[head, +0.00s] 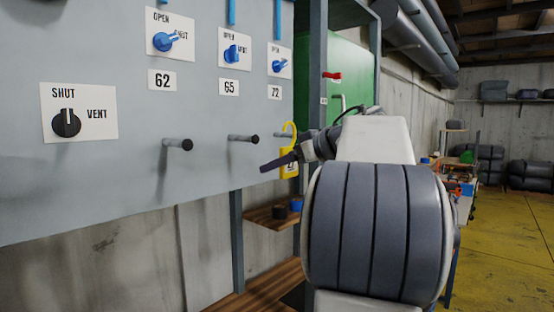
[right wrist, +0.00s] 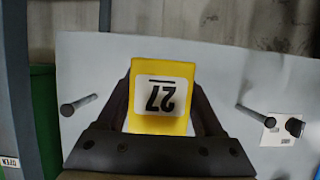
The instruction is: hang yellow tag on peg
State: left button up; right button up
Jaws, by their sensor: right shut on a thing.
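The yellow tag (head: 289,166) hangs below a yellow hook (head: 291,130) in the head view. My right gripper (head: 283,161) is shut on the tag, in front of the grey panel. In the right wrist view the tag (right wrist: 160,67) sits between the fingers, its number upside down; its hook is not seen there. Pegs stick out of the panel under labels 62 (head: 178,144) and 65 (head: 243,138). A peg under label 72 (head: 278,134) is partly hidden by the hook; I cannot tell whether they touch. My left gripper is not in view.
The grey panel (head: 110,190) carries blue valve handles and a black knob (head: 66,122) above the pegs. A green cabinet (head: 346,75) stands right of it. A low wooden shelf (head: 262,217) with small items lies below the panel. Yellow floor (head: 510,240) is open at the right.

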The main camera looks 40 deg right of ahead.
jog(key=shift+w+a, duration=0.2)
jog(key=shift+w, duration=4.65)
jog(key=shift+a+f+b, duration=0.1)
jog(key=shift+a+b, duration=0.15)
jog(key=shift+b, duration=0.3)
jog(key=a+b, duration=0.3)
jog(key=shift+s, duration=0.15)
jog(key=shift+f+b, duration=0.45)
jog(key=shift+f, duration=0.55)
